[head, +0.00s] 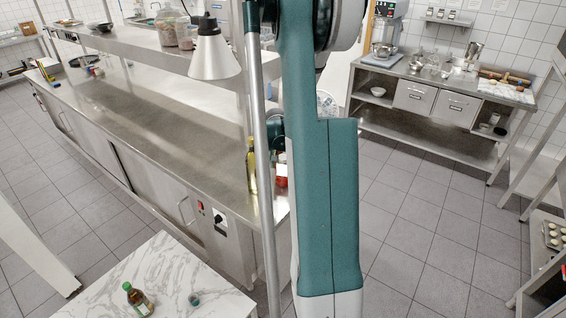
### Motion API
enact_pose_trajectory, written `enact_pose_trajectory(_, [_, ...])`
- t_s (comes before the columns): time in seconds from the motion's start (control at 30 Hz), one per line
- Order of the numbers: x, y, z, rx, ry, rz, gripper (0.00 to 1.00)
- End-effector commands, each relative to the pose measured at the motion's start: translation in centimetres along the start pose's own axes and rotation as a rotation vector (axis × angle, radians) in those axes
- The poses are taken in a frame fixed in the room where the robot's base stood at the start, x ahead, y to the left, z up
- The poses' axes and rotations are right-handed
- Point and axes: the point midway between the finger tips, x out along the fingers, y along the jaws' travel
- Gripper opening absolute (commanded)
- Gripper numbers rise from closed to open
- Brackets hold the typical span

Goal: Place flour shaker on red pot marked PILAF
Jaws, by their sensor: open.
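I cannot make out a red pot marked PILAF. A small red item (281,181) shows beside my arm on the near end of the long steel counter, mostly hidden, and no lettering is readable. I cannot pick out a flour shaker for sure. A metal container (474,49) stands on the far right counter, too small to identify. My teal arm fills the middle of the view and covers part of the counter. My gripper is not visible.
A bottle of yellow oil (251,168) stands on the long steel counter (150,125). A lamp (213,55) hangs above it. A marble table (120,285) at lower left holds a green-capped bottle (137,299) and a small cup (194,299). Tiled floor (420,215) is clear at right.

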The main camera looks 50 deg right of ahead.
Motion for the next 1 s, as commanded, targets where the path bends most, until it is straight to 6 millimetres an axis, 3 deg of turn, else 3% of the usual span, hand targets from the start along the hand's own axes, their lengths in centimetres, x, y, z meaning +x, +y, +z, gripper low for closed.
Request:
enact_pose_trajectory(0.37, [-1.9,0.0,-0.1,0.0,0.0,0.0,0.5])
enact_pose_trajectory(1.0, [-8.7,0.0,-0.1,0.0,0.0,0.0,0.5])
